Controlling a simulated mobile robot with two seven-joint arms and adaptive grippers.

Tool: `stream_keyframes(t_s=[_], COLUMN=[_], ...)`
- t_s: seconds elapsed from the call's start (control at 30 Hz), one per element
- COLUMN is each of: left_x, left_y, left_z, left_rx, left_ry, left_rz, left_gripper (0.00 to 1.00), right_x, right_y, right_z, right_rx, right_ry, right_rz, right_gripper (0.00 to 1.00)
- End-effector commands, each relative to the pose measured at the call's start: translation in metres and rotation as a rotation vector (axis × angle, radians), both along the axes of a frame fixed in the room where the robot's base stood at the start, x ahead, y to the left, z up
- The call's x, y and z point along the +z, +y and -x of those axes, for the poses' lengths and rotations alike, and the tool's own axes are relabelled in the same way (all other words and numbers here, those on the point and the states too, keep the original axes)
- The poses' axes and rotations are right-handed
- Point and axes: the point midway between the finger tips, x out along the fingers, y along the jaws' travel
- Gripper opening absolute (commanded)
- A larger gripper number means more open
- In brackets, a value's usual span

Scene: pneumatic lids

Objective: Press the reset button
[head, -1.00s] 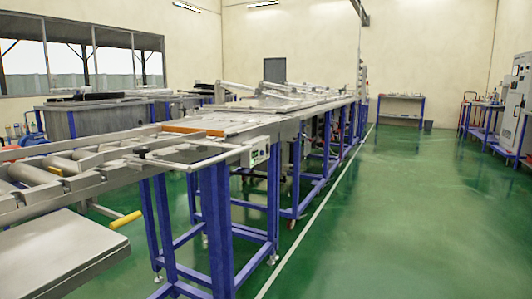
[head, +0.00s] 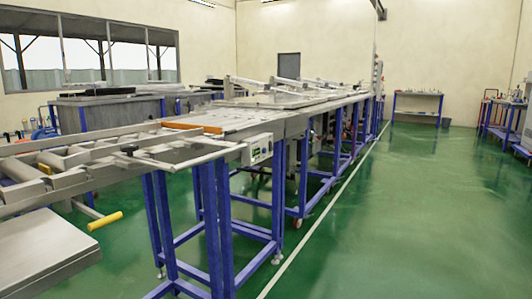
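A small pale control box (head: 257,149) with a green display is mounted on the near right side of the long conveyor line. It is too small to tell whether one of its marks is the reset button, and I cannot make out a reset button anywhere else. Neither of my grippers is in view.
The metal conveyor line (head: 225,120) on blue legs (head: 222,225) runs from the near left to the back. A grey plate (head: 40,245) and a yellow handle (head: 105,223) are at lower left. Green floor (head: 420,220) is clear on the right. Workbenches (head: 417,106) stand farther back.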

Motion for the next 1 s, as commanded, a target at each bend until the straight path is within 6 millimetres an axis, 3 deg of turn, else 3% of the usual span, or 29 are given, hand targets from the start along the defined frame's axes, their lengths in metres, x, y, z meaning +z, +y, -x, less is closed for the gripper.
stream_keyframes(t_s=[0.03, 0.2, 1.0], left_x=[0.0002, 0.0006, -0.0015], left_y=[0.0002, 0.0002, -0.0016], left_z=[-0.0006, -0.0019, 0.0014], left_rx=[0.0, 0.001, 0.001], left_ry=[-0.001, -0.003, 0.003], left_rz=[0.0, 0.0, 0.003], left_gripper=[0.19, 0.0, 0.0], right_x=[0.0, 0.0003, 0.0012], right_y=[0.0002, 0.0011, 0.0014], right_z=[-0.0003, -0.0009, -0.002], right_rx=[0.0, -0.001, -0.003], right_ry=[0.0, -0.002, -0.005], right_rz=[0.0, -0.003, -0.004], right_gripper=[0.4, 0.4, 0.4])
